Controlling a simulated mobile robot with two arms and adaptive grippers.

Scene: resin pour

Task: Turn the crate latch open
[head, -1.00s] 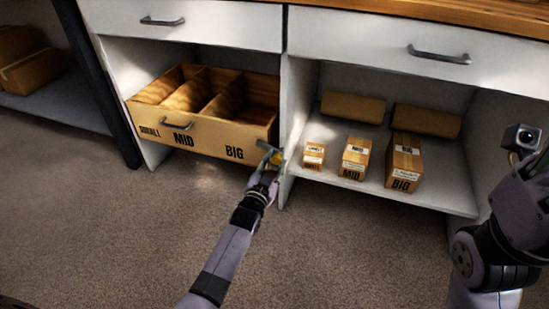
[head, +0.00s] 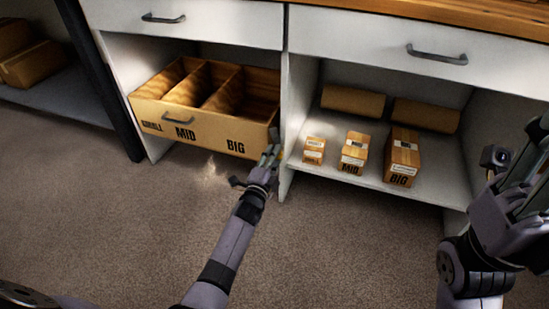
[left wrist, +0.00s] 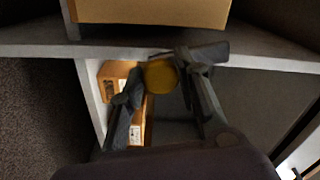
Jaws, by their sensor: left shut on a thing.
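The wooden crate (head: 205,128) sits in the left open bay of the cabinet, its front marked SMALL, MID and BIG. A round yellow latch knob (left wrist: 160,74) is between the fingers of my left gripper (left wrist: 160,76) in the left wrist view. The crate's plain wall (left wrist: 150,10) shows above it there. In the head view my left gripper (head: 270,158) is at the crate's lower right front corner and mostly hides the latch. It is shut on the knob. My right gripper (head: 530,165) is raised at the right edge, partly cut off, and away from the crate.
On the right shelf (head: 345,160) stand a small box (head: 314,150), a MID box (head: 353,152) and a BIG box (head: 403,157), with two brown packages behind. A divider (head: 289,130) stands right beside my left gripper. The floor in front is clear.

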